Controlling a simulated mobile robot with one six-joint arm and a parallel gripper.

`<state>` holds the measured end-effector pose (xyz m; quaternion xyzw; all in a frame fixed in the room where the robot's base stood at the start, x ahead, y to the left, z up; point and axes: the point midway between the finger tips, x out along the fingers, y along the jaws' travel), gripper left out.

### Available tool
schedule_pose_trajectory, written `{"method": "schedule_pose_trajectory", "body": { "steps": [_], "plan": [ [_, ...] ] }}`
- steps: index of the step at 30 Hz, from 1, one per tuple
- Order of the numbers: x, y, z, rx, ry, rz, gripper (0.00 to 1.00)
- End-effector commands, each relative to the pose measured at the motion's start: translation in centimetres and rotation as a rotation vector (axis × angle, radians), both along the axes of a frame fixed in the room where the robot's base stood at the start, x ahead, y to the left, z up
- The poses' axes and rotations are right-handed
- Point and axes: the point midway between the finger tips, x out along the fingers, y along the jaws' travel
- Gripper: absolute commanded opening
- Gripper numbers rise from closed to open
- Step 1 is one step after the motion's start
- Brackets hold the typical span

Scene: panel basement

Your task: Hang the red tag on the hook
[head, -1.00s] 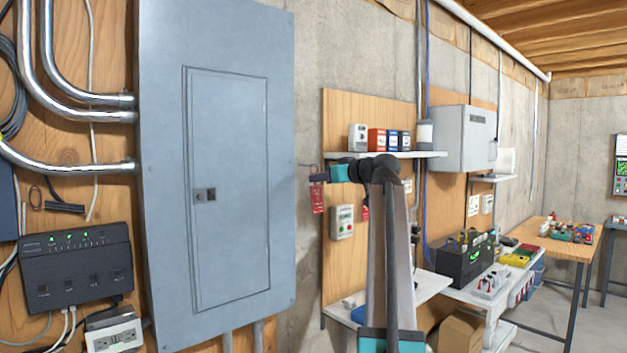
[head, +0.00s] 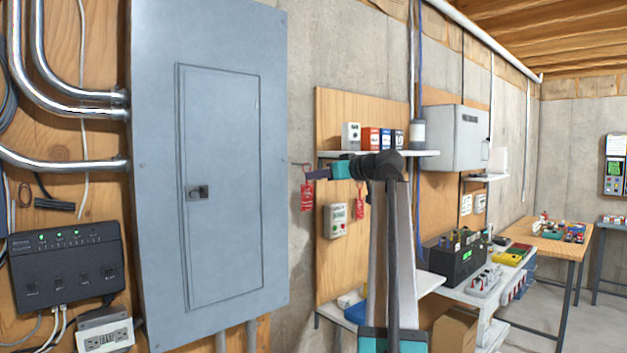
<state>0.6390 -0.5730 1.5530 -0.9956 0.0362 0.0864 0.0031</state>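My gripper (head: 312,174) points left, in front of the concrete wall between the grey panel and the wooden board. Its small dark fingers appear shut on the loop of a red tag (head: 307,197), which hangs below them. A thin dark piece (head: 298,163) juts out just above and left of the fingertips; it may be the hook, but it is too small to be sure. A second red tag (head: 359,208) hangs by the board, right of the gripper and partly beside my arm.
The grey electrical panel (head: 222,150) stands left of the gripper. A shelf (head: 420,153) with small boxes is behind my arm on the wooden board (head: 335,115). A switch box (head: 335,220) sits below. A cluttered bench (head: 490,312) is lower right.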

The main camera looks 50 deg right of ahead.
Motion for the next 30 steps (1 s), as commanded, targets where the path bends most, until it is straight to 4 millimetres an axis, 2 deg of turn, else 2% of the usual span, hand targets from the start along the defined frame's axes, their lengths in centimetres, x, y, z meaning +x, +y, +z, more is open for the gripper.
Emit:
{"method": "schedule_pose_trajectory", "body": {
  "steps": [12,18,24,30],
  "plan": [
    [-6.8,0.4,0.9,-0.002,-0.001,-0.003,0.28],
    [-9.3,0.6,1.4,0.0,0.0,-0.002,0.28],
    [-10.5,0.8,1.8,0.0,0.0,0.0,0.28],
    [-10.6,0.8,1.9,0.0,0.0,0.0,0.28]
  ]
}}
